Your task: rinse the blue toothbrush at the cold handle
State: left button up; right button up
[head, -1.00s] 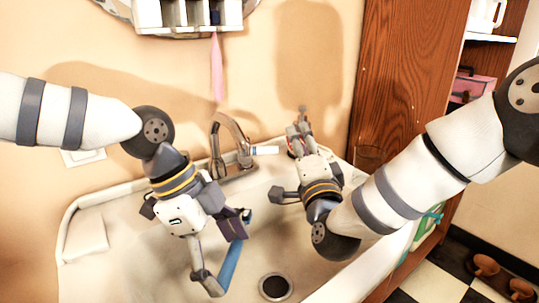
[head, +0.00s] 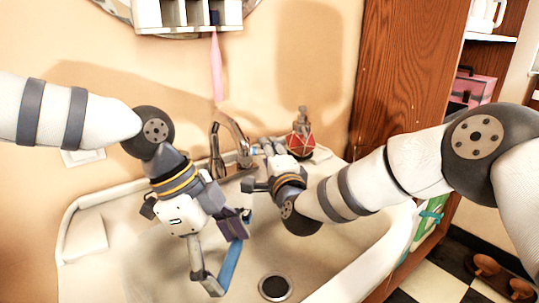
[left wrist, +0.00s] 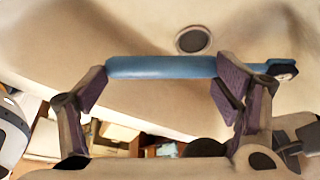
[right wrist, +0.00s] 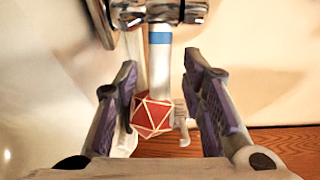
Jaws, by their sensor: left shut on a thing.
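The blue toothbrush (head: 230,265) is held in my left gripper (head: 224,258), low over the basin and left of the drain. The left wrist view shows its blue handle (left wrist: 160,67) lying across the fingers. Its far end passes behind the right finger. The cold handle, a pale lever with a blue band (right wrist: 159,41), is between the fingers of my right gripper (right wrist: 163,92) in the right wrist view. The fingers are wide apart, with gaps to the lever on both sides.
A red faceted soap bottle (head: 301,141) stands just behind my right gripper on the basin's rear edge. The white basin (head: 85,238) has its drain (head: 274,287) near the front. A pink strip (head: 217,68) hangs below a white holder (head: 173,14). A wooden cabinet (head: 400,70) is right.

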grip_shut()
jog(key=shift+s+a+m+h, duration=0.15)
jog(key=shift+s+m+h, duration=0.15)
jog(key=shift+m+h, duration=0.4)
jog(key=shift+s+a+m+h, duration=0.1)
jog(key=shift+s+m+h, duration=0.25)
jog(key=shift+h, duration=0.65)
grip_release()
jog(key=shift+w, duration=0.1)
